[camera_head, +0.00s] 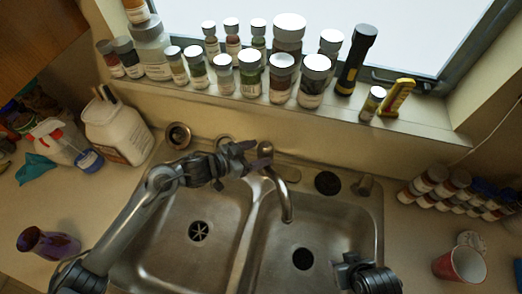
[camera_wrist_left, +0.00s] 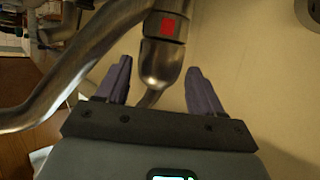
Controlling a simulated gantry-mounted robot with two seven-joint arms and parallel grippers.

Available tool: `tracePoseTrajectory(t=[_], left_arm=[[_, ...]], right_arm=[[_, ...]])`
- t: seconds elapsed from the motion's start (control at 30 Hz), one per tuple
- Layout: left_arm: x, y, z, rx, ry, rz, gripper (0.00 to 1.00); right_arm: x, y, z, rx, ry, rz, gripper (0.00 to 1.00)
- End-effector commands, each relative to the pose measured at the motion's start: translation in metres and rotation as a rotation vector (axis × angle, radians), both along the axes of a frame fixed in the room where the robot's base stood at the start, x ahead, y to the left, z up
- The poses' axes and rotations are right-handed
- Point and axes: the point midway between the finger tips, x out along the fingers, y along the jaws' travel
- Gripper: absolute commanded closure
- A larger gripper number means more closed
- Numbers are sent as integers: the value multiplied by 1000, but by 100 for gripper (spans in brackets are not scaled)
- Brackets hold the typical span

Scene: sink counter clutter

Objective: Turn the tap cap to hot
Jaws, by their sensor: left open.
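The metal tap (camera_head: 283,196) stands behind the divider of the double sink, its curved spout reaching forward. My left gripper (camera_head: 256,156) is at the top of the tap, coming from the left. In the left wrist view, the rounded tap cap (camera_wrist_left: 162,66) and a thin metal stem lie between the two spread purple fingers of my left gripper (camera_wrist_left: 158,72). A red square mark (camera_wrist_left: 167,26) shows on the tap body above the cap. The fingers look apart from the cap. My right gripper (camera_head: 362,272) is over the right basin's front edge; its fingers are unclear.
The double steel sink (camera_head: 376,215) fills the middle. Several jars line the windowsill (camera_head: 230,103) behind the tap. A red cup (camera_head: 460,265) and spice rack (camera_head: 450,188) are at right.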

Motion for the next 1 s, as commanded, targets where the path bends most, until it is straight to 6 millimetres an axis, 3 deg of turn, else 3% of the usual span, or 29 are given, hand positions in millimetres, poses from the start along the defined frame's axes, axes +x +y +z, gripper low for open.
tracePoseTrajectory(t=[0.2,0.57,0.83,1.0], left_arm=[[10,-15,-7,-1,1,0,33],[12,-18,-9,1,-1,1,33],[12,-17,-9,1,-1,1,71],[12,-17,-9,1,0,-6,74]], right_arm=[[-1,0,1,0,1,0,57],[-1,0,0,0,3,0,57],[-1,0,0,-1,3,1,57],[-1,0,0,-1,3,1,57]])
